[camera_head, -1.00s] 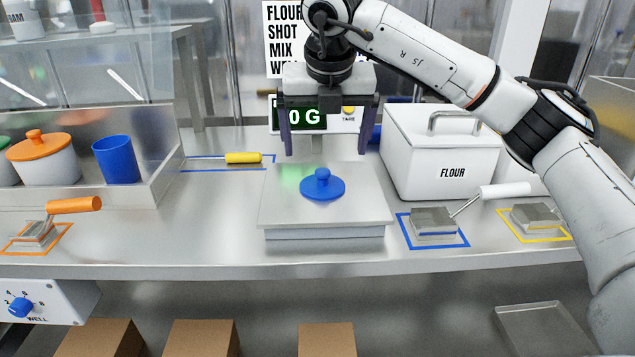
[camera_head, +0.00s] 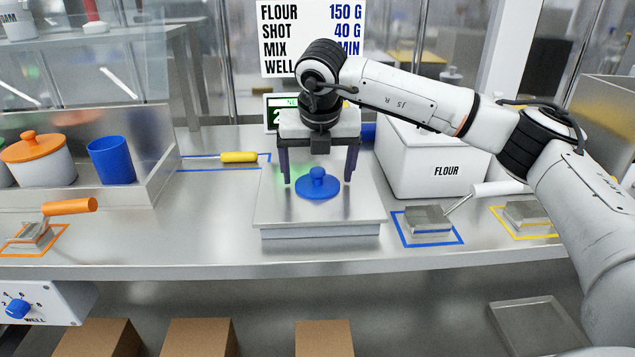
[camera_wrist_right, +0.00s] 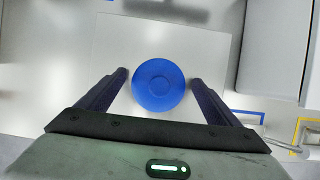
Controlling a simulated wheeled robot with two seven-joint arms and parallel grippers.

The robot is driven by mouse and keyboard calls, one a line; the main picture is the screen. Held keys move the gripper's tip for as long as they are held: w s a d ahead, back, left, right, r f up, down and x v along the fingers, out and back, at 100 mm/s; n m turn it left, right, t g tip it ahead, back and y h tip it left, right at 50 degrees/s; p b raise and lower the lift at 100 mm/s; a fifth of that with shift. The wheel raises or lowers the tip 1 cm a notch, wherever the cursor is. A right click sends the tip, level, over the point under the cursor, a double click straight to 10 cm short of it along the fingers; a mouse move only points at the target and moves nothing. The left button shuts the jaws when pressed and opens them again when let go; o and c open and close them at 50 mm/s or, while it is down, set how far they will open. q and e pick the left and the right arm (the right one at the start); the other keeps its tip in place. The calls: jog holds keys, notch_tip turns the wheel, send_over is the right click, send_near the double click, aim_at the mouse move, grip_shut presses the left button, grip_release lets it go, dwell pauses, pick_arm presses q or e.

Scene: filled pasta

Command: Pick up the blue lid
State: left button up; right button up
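The blue lid (camera_head: 318,186) lies flat on the metal plate of the scale (camera_head: 350,212), its round knob pointing up. In the right wrist view the lid (camera_wrist_right: 158,86) shows from above, between the two fingers. My right gripper (camera_head: 317,182) points down over the lid, open, with one finger to each side of the knob. Its fingers (camera_wrist_right: 158,82) are wide apart and nothing is held. I cannot tell whether the fingertips touch the lid's rim. My left gripper is not in view.
A white flour bin (camera_head: 432,165) stands just right of the scale. A scoop (camera_head: 428,220) lies in a blue outline at the right. A blue cup (camera_head: 111,160) and an orange-lidded pot (camera_head: 38,165) stand in a tray at the left.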

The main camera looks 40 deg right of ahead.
jog(key=c, duration=0.8)
jog(key=shift+r, duration=0.1)
